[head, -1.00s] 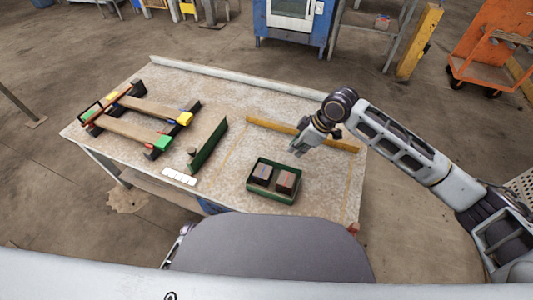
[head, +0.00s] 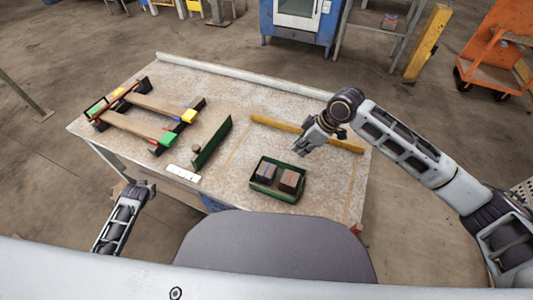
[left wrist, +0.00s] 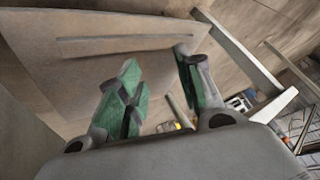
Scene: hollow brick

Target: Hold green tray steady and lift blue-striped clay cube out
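The green tray (head: 273,194) sits on the table near its front right edge. Two dark brown cubes stand side by side in it. The left one, the blue-striped clay cube (head: 264,173), shows bluish marking on top; the other cube (head: 289,180) looks reddish on top. My right gripper (head: 300,150) hangs just behind and right of the tray, apart from it; its fingers are too small to read. My left gripper (head: 146,186) is off the table's front left edge, far from the tray. The left wrist view shows its green-padded fingers (left wrist: 160,90) apart with nothing between them.
A green upright panel (head: 211,143) stands left of the tray. A wooden rack (head: 145,118) with coloured blocks fills the table's left part. White cards (head: 182,173) lie at the front edge. A yellow strip (head: 275,125) lies behind the tray. The table middle is mostly clear.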

